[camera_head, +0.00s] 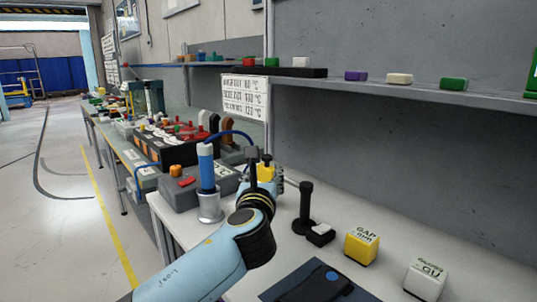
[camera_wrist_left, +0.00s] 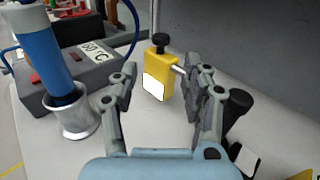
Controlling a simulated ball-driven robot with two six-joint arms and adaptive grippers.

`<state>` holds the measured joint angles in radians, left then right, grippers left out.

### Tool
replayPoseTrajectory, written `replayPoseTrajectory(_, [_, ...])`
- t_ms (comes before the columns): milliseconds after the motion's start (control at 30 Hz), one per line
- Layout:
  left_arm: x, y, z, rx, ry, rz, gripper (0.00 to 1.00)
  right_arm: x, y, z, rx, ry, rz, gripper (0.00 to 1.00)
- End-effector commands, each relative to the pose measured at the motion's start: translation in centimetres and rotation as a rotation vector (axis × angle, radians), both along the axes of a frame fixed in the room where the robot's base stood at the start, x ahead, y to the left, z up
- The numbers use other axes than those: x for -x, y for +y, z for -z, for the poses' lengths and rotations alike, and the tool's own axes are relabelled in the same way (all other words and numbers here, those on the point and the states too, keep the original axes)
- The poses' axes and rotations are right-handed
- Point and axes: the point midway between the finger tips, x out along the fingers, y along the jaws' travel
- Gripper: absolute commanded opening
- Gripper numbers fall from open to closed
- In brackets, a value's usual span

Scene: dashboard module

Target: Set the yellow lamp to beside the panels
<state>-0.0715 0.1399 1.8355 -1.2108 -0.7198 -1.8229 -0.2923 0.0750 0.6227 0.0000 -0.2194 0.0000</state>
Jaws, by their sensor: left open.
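A yellow block with a black knob on top and a metal pin on its side (camera_wrist_left: 157,85) stands upright on the bench in the left wrist view. It also shows partly in the head view (camera_head: 265,172), behind my left gripper. I see nothing that is plainly a lamp, and cannot tell whether this block is it. My left gripper (camera_wrist_left: 160,72) is open, its fingers on either side of the yellow block in the picture; contact cannot be told. In the head view the left gripper (camera_head: 264,184) is partly hidden. My right gripper is not in view. No panels can be identified for certain.
A blue cylinder in a metal cup (camera_head: 208,180) stands left of the gripper, beside a grey box (camera_head: 180,193). A black stand (camera_head: 305,210), a yellow cube (camera_head: 361,246) and a white cube (camera_head: 425,278) lie to the right. A shelf (camera_head: 420,94) runs above the bench.

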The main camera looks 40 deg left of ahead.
Motion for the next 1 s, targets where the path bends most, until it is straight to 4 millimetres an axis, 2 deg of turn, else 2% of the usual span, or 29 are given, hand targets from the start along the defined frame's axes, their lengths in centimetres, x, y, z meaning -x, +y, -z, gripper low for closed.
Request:
replayPoseTrajectory(133, [-1.4, 0.8, -0.2, -0.037, 0.013, 0.007, 0.48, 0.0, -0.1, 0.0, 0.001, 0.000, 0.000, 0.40])
replayPoseTrajectory(367, [-4.9, 3.6, -0.2, -0.033, 0.012, 0.003, 0.48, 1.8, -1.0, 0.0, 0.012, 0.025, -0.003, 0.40])
replayPoseTrajectory(600, [-7.8, 5.9, -0.1, -0.029, 0.011, 0.004, 0.48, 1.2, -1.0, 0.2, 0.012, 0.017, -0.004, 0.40])
replayPoseTrajectory(733, [-8.5, 6.4, 0.0, -0.028, 0.011, 0.004, 0.48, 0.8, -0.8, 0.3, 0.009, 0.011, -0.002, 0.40])
replayPoseTrajectory(1000, [-8.7, 6.5, -0.1, -0.027, 0.011, 0.005, 0.48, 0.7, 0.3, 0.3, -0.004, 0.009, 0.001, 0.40])
